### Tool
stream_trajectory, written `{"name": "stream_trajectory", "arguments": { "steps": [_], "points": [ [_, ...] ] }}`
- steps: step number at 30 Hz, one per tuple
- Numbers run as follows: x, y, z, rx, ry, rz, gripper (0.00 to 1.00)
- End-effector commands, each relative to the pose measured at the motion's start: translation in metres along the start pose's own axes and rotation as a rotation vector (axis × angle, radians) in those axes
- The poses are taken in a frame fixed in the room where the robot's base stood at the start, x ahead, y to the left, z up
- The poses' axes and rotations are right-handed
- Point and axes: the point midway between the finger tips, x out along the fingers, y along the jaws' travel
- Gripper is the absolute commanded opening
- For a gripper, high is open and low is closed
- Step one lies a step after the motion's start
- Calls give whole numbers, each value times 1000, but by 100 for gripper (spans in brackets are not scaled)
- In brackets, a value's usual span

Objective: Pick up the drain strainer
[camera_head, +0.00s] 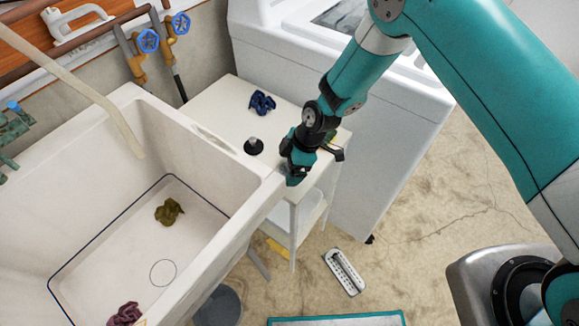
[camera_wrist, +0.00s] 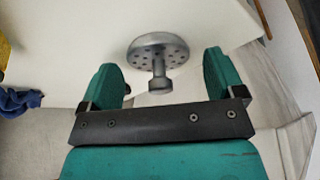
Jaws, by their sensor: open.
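The drain strainer (camera_wrist: 158,48) is a silver-grey perforated disc with a short stem and knob, seen in the wrist view. It stands out against a pale surface, and its knob points towards my gripper (camera_wrist: 160,76). My gripper is open, with one green finger on each side of the strainer's stem and a visible gap on both sides. In the head view my gripper (camera_head: 294,172) is low over the front edge of the small white stand (camera_head: 222,108) beside the sink. The strainer is not clearly visible there, as my gripper covers that spot.
A black plug-like piece with a metal top (camera_head: 253,146) and a dark blue cloth (camera_head: 262,102) are on the stand. A deep white sink (camera_head: 215,160) adjoins it at left, with an olive cloth (camera_head: 168,211) inside. A white appliance (camera_head: 395,110) stands behind.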

Motion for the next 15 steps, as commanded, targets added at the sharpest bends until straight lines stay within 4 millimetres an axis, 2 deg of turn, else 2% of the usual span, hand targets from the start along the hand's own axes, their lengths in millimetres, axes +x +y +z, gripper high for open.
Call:
{"name": "stream_trajectory", "arguments": {
  "steps": [4,10,11,15],
  "points": [
    [0,0,0,0,0,0,88],
    [0,0,0,0,0,0,42],
    [0,0,0,0,0,0,38],
    [0,0,0,0,0,0,38]
  ]
}}
